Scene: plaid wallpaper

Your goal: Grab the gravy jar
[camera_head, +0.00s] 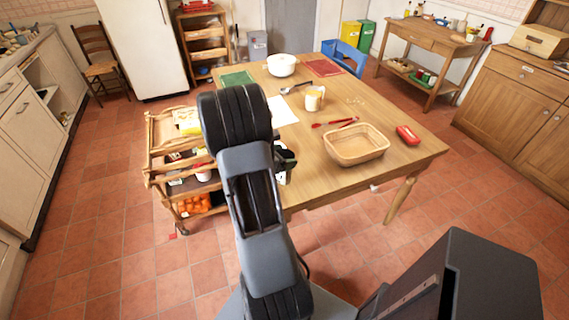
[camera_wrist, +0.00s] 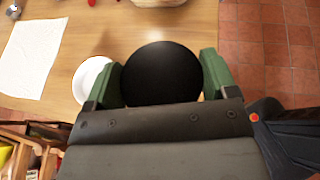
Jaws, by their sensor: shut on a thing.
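The gravy jar (camera_wrist: 160,72) shows in the wrist view as a round black top, seen from above, between the two green fingers. My gripper (camera_wrist: 161,80) is shut on it, with one finger against each side. The jar's lower body and label are hidden below the top. In the head view my gripper (camera_head: 285,160) is at the near left edge of the wooden table (camera_head: 335,180), mostly hidden by my arm. I cannot tell whether the jar touches the table.
A white round dish (camera_wrist: 90,82) is close left of the jar. A wicker basket (camera_head: 356,144), red tongs (camera_head: 335,123), a mug (camera_head: 314,98), a red box (camera_head: 408,135) and a white bowl (camera_head: 281,65) stand on the table. A wooden cart (camera_head: 160,160) is left.

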